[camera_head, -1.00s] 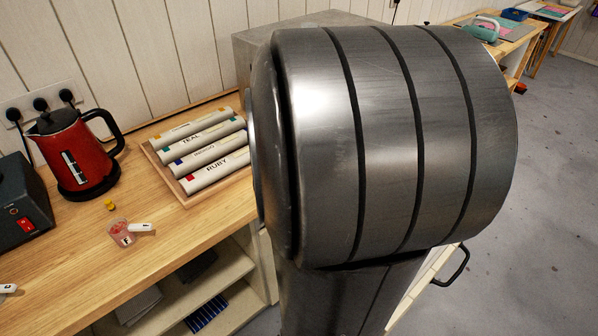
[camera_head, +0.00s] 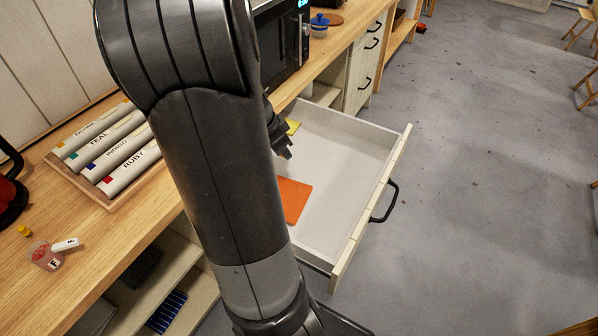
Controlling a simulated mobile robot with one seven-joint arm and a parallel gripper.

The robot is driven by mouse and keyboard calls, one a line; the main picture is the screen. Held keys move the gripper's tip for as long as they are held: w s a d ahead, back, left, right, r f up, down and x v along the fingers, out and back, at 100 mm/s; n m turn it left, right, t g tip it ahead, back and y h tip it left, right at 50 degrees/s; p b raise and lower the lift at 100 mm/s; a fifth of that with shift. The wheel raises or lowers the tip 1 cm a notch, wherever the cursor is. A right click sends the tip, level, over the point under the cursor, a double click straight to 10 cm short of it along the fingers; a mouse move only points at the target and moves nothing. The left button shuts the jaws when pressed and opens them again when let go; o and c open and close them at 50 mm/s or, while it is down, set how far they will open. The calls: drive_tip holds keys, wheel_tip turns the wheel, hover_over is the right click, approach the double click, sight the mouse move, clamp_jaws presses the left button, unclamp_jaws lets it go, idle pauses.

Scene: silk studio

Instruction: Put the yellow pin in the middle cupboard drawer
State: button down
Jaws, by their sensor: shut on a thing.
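The open drawer (camera_head: 345,150) is pale inside, with a cream front and a black handle (camera_head: 386,203). My gripper (camera_head: 284,150) is over the drawer's left part, half hidden by my arm. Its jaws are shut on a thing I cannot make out. A yellow patch (camera_head: 293,127) shows right beside the gripper; I cannot tell whether it is held or lies in the drawer. A small yellow piece (camera_head: 25,231) lies on the bench at far left, near a small jar; I cannot tell whether it is the yellow pin.
An orange flat piece (camera_head: 295,199) lies in the drawer. A tray (camera_head: 108,203) of labelled rolls and a reddish jar (camera_head: 45,257) stand on the wooden bench. A microwave (camera_head: 283,40) stands behind. More drawers (camera_head: 368,70) are shut beyond.

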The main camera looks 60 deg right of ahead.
drive_tip(key=s+d+f+m+g+y, duration=0.1)
drive_tip(key=s+d+f+m+y, duration=0.15)
drive_tip(key=s+m, duration=0.45)
drive_tip(key=s+d+f+m+g+y, duration=0.1)
drive_tip(key=s+d+f+m+g, duration=0.15)
drive_tip(key=s+m, duration=0.4)
hover_over(342, 202)
drive_tip(key=w, duration=0.1)
drive_tip(key=shift+n+t+y, duration=0.25)
drive_tip(key=shift+n+t, duration=0.1)
drive_tip(key=shift+t, duration=0.1)
wheel_tip(342, 202, down, 6)
drive_tip(key=shift+w+r, duration=0.1)
drive_tip(key=shift+f, duration=2.25)
drive_tip(key=shift+f, duration=0.1)
drive_tip(key=c, duration=1.4)
unclamp_jaws()
drive_tip(key=shift+o, duration=0.2)
drive_tip(key=v, duration=1.2)
